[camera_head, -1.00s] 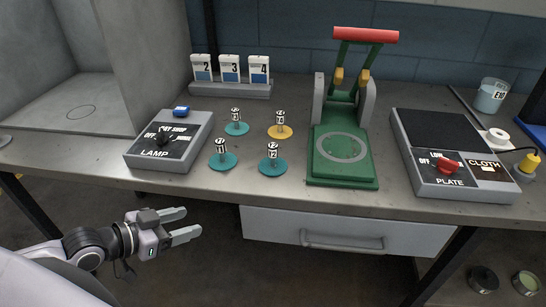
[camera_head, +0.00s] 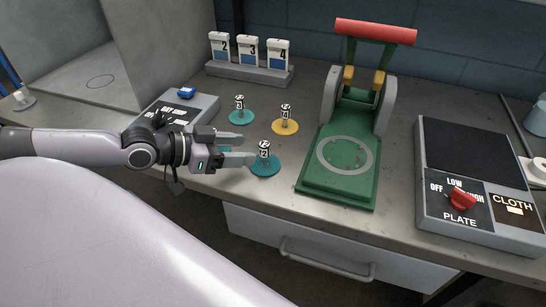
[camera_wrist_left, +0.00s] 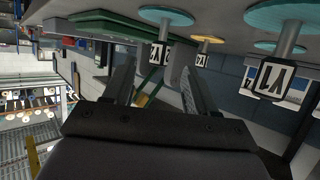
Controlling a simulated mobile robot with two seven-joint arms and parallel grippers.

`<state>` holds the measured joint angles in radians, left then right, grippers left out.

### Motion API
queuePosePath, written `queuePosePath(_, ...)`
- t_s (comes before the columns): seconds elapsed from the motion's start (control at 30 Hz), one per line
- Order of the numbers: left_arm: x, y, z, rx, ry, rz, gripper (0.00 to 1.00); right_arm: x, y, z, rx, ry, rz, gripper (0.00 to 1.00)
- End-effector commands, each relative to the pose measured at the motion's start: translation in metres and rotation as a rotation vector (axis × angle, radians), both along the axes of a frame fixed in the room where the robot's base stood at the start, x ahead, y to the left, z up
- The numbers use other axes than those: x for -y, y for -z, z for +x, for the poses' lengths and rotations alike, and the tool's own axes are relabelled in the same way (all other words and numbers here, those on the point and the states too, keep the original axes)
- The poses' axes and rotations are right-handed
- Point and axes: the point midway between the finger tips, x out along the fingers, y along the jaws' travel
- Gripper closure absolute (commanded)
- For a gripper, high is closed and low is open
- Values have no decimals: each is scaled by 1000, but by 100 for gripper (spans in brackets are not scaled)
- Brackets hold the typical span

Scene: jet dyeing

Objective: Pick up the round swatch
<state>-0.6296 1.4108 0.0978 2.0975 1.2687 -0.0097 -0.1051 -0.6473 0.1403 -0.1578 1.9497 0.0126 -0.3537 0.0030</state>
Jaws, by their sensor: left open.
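Several round swatches with upright labelled posts are on the table. A teal swatch (camera_head: 263,168) is at the front, a yellow swatch (camera_head: 289,128) behind it, and another teal swatch (camera_head: 241,118) at the back left. My left gripper (camera_head: 247,154) is open and empty, its fingers pointing right beside the front teal swatch's post; contact cannot be told. A further teal swatch is hidden behind this gripper in the head view. In the wrist view, posts hang upside down above the open fingers, the nearest on a teal swatch (camera_wrist_left: 285,15). My right gripper is not in view.
A green press (camera_head: 325,190) with a red handle stands right of the swatches. A plate control box (camera_head: 470,215) is farther right, and a lamp box (camera_head: 195,105) is behind my left arm. A numbered stand (camera_head: 245,73) is at the back.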

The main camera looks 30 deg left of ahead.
Motion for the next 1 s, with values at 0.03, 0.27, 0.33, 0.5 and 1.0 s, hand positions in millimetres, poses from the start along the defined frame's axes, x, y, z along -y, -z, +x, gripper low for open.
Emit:
queuePosePath(0.03, 0, 1, 2, 5, -2, -2, 43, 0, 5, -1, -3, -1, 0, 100)
queuePosePath(0.27, 4, 5, 9, 6, -3, -2, 43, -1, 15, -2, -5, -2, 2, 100)
queuePosePath(0.33, 6, 6, 11, 5, -1, -1, 43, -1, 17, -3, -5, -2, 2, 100)
queuePosePath(0.5, 8, 7, 13, 2, 1, -1, 43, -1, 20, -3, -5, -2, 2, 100)
queuePosePath(1.0, 17, 13, 29, 5, -1, -4, 43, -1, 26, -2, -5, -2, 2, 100)
